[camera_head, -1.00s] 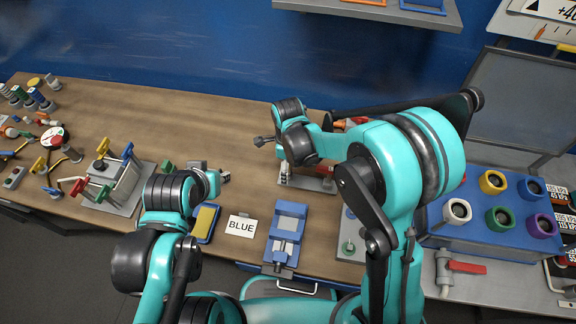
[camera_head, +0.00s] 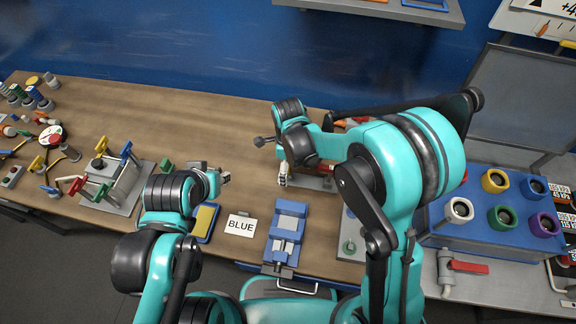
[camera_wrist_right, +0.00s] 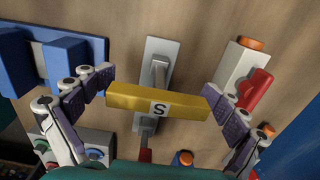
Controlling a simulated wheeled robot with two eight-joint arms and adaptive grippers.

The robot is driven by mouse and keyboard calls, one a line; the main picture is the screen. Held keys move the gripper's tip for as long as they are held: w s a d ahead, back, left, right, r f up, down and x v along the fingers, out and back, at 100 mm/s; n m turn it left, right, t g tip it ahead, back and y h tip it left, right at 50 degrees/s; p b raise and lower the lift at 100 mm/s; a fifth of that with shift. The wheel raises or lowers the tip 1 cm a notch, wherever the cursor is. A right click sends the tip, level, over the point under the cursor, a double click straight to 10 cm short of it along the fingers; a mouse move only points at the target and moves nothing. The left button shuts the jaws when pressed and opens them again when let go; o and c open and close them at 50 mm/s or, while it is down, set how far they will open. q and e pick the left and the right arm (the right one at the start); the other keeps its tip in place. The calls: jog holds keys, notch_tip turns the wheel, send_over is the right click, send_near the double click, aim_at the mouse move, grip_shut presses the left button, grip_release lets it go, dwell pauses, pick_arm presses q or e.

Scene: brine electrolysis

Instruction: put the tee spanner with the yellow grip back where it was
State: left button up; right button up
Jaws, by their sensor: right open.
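The tee spanner's yellow grip (camera_wrist_right: 140,99), marked with an S, lies crosswise in the right wrist view. My right gripper (camera_wrist_right: 160,86) is open, with one finger near each end of the grip. A gap shows by the left fingertip; contact at the right end is unclear. Behind the grip is a grey plate (camera_wrist_right: 164,48) with an upright metal part; how the spanner sits on it is hidden. In the head view my right wrist covers this place. My left gripper (camera_head: 225,178) is above the bench at the middle left; its jaws are too small to read.
A blue vise (camera_head: 286,232) and a BLUE card (camera_head: 241,225) are near the front edge. A white block with a red part (camera_wrist_right: 240,72) stands close right of my right gripper. A grey rig (camera_head: 118,190) with coloured handles stands left. The bench's back middle is clear.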

notch_tip(320, 180, up, 13)
jog(key=p, duration=0.3)
jog(key=shift+s, duration=0.1)
jog(key=shift+d+r, duration=0.25)
jog(key=s+d+r+n+t, duration=0.3)
jog(key=s+d+n, duration=0.3)
jog(key=d+n, duration=0.2)
jog(key=s+d+r+n+t, duration=0.3)
jog(key=s+d+n, duration=0.3)
jog(key=d+n, duration=0.3)
jog(key=shift+s+d+n+t, duration=0.3)
jog(key=shift+n+t, duration=0.3)
jog(key=shift+n, duration=1)
notch_tip(320, 180, down, 10)
jog(key=b, duration=0.9)
jog(key=shift+r, duration=0.2)
